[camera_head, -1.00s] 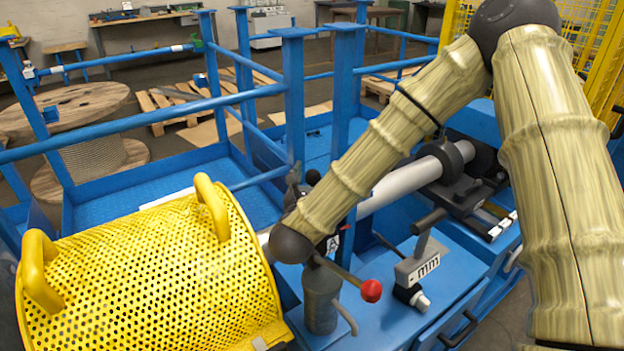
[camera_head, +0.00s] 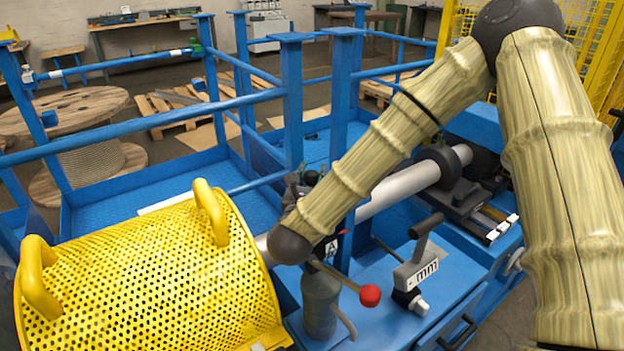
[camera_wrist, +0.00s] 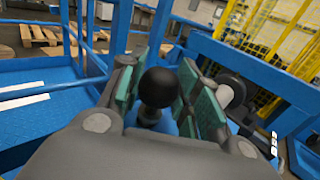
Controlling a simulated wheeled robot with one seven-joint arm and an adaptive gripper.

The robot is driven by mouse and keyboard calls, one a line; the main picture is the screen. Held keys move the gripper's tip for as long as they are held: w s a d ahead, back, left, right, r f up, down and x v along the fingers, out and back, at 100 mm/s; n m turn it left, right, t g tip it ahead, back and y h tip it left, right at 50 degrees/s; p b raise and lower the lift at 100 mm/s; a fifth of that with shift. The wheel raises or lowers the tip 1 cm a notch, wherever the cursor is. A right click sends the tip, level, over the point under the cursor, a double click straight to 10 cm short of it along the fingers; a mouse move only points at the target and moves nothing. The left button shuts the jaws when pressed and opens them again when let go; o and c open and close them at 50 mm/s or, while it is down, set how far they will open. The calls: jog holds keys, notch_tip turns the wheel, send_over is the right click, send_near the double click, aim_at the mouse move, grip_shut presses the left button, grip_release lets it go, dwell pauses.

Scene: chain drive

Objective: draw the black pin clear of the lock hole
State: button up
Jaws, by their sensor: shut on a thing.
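The black pin (camera_wrist: 158,88) shows in the wrist view as a round black ball knob on a short neck. My gripper (camera_wrist: 165,76) is shut on it, with a teal-padded finger on each side of the knob. The lower part of the pin and the lock hole are hidden behind the gripper's body, so I cannot tell how deep the pin sits. In the head view my gripper (camera_head: 294,192) is mostly hidden behind my forearm, beside the grey tube.
A yellow perforated guard (camera_head: 145,270) with two handles stands left of my wrist. A grey tube (camera_head: 400,190) runs behind my forearm. Blue posts (camera_head: 291,100) and rails rise behind.

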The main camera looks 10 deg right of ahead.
notch_tip(320, 180, up, 12)
jog(key=p, duration=0.3)
dwell(2.3)
dwell(0.4)
